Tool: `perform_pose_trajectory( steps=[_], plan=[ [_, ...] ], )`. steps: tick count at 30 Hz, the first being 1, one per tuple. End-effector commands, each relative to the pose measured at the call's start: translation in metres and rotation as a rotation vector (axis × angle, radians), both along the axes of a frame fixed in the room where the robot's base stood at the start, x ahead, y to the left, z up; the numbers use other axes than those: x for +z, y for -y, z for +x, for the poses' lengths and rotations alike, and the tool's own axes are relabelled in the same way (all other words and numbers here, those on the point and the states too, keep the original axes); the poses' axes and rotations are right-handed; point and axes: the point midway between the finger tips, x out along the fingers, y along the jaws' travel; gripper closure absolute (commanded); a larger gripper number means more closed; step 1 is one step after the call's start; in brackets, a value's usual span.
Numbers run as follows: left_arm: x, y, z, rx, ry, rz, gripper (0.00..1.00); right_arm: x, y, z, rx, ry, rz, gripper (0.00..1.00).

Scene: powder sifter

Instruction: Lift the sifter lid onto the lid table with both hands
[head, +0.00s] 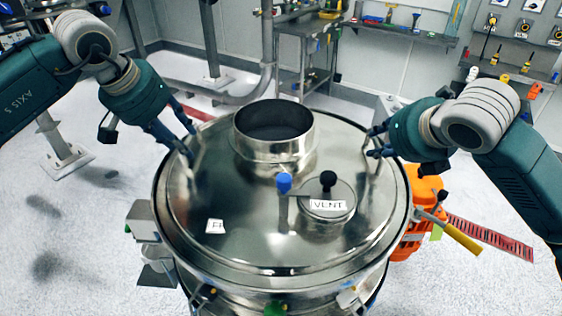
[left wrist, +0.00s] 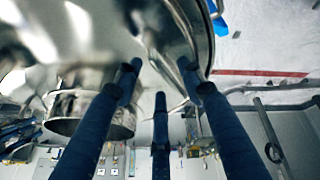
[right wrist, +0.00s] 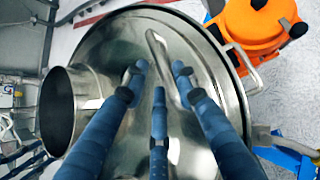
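The sifter lid (head: 260,235) is a round shiny steel disc sitting on the sifter body (head: 320,299). It carries a wide open collar (head: 262,155), a small "VENT" cover and a bar handle on each side. My left gripper (head: 183,142) is at the left handle (head: 197,158); its fingers are spread, with the handle close to the tips in the left wrist view. My right gripper (head: 374,142) is at the right handle (head: 375,166); in the right wrist view this handle (right wrist: 158,48) runs between its spread fingers. Whether fingers touch either handle is unclear. I cannot identify the lid table.
A tool shelf (head: 405,32) is on the back wall.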

Motion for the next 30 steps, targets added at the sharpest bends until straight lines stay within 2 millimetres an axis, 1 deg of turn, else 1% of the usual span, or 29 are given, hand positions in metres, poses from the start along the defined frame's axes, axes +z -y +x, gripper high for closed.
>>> perform_pose_trajectory(
  steps=[1,7,12,19,20,21,23,24,25,30],
  plan=[
    [-0.009,0.002,0.002,0.000,-0.003,0.001,0.60,-0.007,-0.001,0.005,0.000,-0.005,0.001,0.72],
    [-0.028,0.006,0.011,-0.001,-0.002,0.000,0.60,-0.021,-0.003,0.021,0.001,-0.001,0.001,0.72],
    [-0.032,0.007,0.013,-0.001,0.000,0.000,0.60,-0.025,-0.003,0.025,0.000,-0.001,-0.001,0.72],
    [-0.032,0.007,0.013,-0.001,0.000,0.000,0.60,-0.025,-0.003,0.025,0.000,0.000,-0.001,0.72],
    [-0.032,0.007,0.013,-0.001,0.000,0.000,0.66,-0.025,-0.003,0.025,0.000,0.000,-0.001,0.78],
    [-0.032,0.007,0.013,-0.001,0.000,0.000,0.74,-0.025,-0.003,0.025,0.000,0.000,-0.001,0.86],
    [-0.032,0.007,0.013,-0.001,0.000,0.000,0.86,-0.025,-0.003,0.025,0.000,0.000,-0.001,0.98],
    [-0.032,0.007,0.013,-0.001,0.000,0.000,0.94,-0.025,-0.003,0.025,0.000,0.000,-0.001,1.00],
    [-0.032,0.007,0.013,-0.001,0.000,0.000,1.00,-0.025,-0.003,0.025,0.000,0.000,-0.001,1.00],
    [-0.032,0.007,0.013,0.000,0.000,0.000,1.00,-0.024,-0.003,0.025,-0.001,0.000,-0.001,1.00]
  ],
)
